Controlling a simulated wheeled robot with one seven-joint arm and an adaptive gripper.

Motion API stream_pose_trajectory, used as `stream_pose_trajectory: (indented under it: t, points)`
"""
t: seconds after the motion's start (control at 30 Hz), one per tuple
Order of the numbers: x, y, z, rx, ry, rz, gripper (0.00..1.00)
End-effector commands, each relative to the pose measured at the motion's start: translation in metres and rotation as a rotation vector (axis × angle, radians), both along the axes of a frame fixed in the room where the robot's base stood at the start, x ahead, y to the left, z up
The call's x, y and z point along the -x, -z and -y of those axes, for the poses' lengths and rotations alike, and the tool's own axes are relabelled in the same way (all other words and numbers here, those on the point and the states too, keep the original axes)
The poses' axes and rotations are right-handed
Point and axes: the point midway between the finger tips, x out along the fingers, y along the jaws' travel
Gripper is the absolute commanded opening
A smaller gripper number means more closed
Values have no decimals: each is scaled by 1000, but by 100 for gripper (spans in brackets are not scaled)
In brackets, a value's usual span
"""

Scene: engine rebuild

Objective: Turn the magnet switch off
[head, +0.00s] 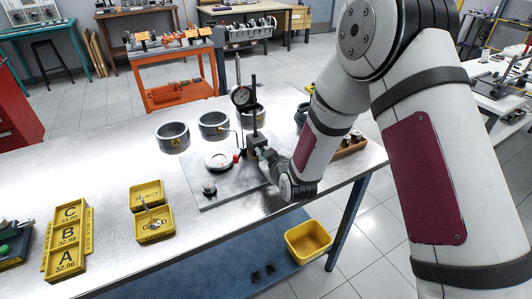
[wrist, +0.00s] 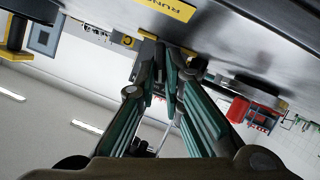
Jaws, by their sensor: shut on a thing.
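A dial gauge (head: 241,95) is held on a dark upright post (head: 254,115). The post stands on a dark magnetic base (head: 256,142) on the grey plate (head: 210,190). My gripper (head: 266,155) reaches in from the right, low against the base. In the wrist view my gripper (wrist: 172,78) has its green-padded fingers closed at the base's face. They appear shut on the small magnet switch, which the fingers hide. I cannot tell which way the switch is turned.
A round pale part (head: 219,160) lies on the plate beside the base. Yellow bins (head: 154,225) stand front left. A wooden tray (head: 350,147) is behind my arm.

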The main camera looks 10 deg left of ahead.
Motion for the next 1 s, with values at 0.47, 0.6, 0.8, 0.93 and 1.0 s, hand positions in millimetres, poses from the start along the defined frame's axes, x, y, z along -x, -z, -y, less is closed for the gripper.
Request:
stream_pose_trajectory:
  t: [0.47, 0.6, 0.8, 0.93, 1.0]
  points:
    - [2, 1, -4, 206, -3, 143, 0]
    - [2, 1, -5, 226, -3, 156, 0]
    - [2, 2, -4, 233, -2, 161, 0]
    - [2, 2, -4, 233, -2, 161, 0]
    - [2, 2, -4, 233, -3, 160, 0]
